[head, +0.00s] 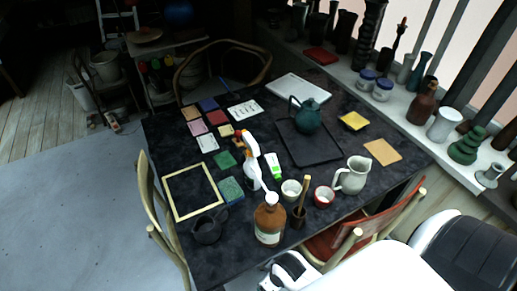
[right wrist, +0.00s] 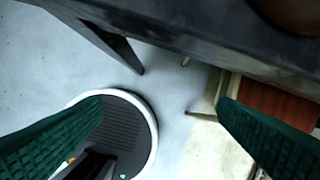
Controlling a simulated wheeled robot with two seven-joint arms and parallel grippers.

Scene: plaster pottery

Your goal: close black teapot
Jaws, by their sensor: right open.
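A small black pot (head: 208,228), which looks like the black teapot, stands on the dark table near its front left edge. It is dark and small, so I cannot tell whether its lid is on. A dark teal teapot (head: 308,116) with a raised handle stands on a black tray (head: 300,147) toward the back. My right gripper (right wrist: 162,108) is open and empty, with its green fingers wide apart over the floor beside the table edge. No teapot shows in the right wrist view. My left gripper is not in view.
A brown bottle (head: 269,222), a white spray bottle (head: 252,165), cups and a cream pitcher (head: 353,175) crowd the table's front. A yellow frame (head: 192,191) lies behind the black pot. Chairs (head: 160,215) stand around the table. A red-seated chair (right wrist: 275,103) is near my right gripper.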

